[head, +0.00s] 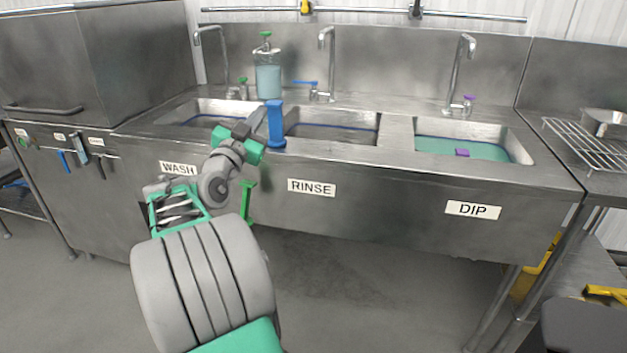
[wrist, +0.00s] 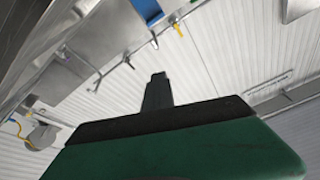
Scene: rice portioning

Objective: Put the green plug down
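A thin green upright piece with wider ends (head: 248,203), which looks like the green plug, shows in the head view in front of the sink's front panel, just below and right of my wrist. I cannot tell what supports it. My gripper (head: 258,112) is above it, near the wash basin's front rim and just left of the blue plug (head: 275,125). In the wrist view the dark fingers (wrist: 158,92) stand together as one column with nothing visible between them. The green piece does not show in that view.
A purple piece (head: 462,152) is in the green-filled dip basin (head: 420,146). A soap bottle (head: 268,75) and taps stand behind. A wire rack (head: 585,145) is at the right.

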